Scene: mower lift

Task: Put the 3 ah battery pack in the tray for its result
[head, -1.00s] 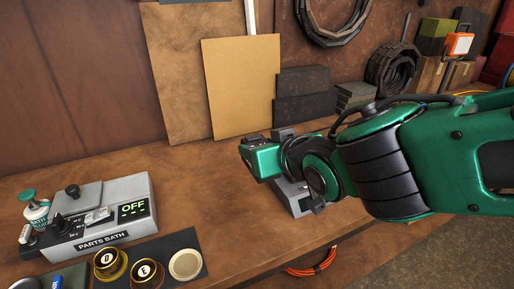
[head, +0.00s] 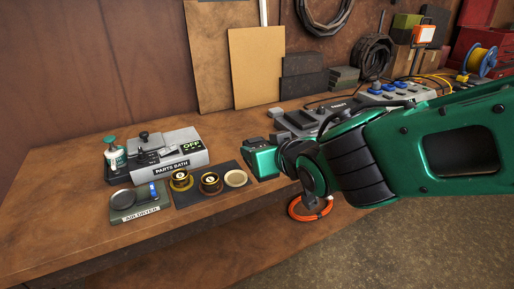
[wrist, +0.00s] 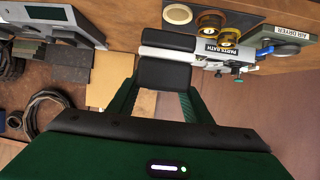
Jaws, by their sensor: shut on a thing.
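My gripper (head: 263,160) is over the front part of the bench, right of the parts bath; its fingertips are hidden in the head view. In the wrist view, its green fingers (wrist: 160,88) are shut on a dark block crossed by a pale band, seemingly the battery pack (wrist: 166,72). No label shows on it. A grey unit (head: 300,119) with dark recesses stands behind my gripper, partly covered by my arm. I cannot tell which tray is meant for the result.
The grey parts bath (head: 178,153), reading OFF, stands left. Before it are an air dryer (head: 138,203) and a dark mat (head: 184,200) with two gold cups and a cream dish. A station with blue parts (head: 385,92) stands back right.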

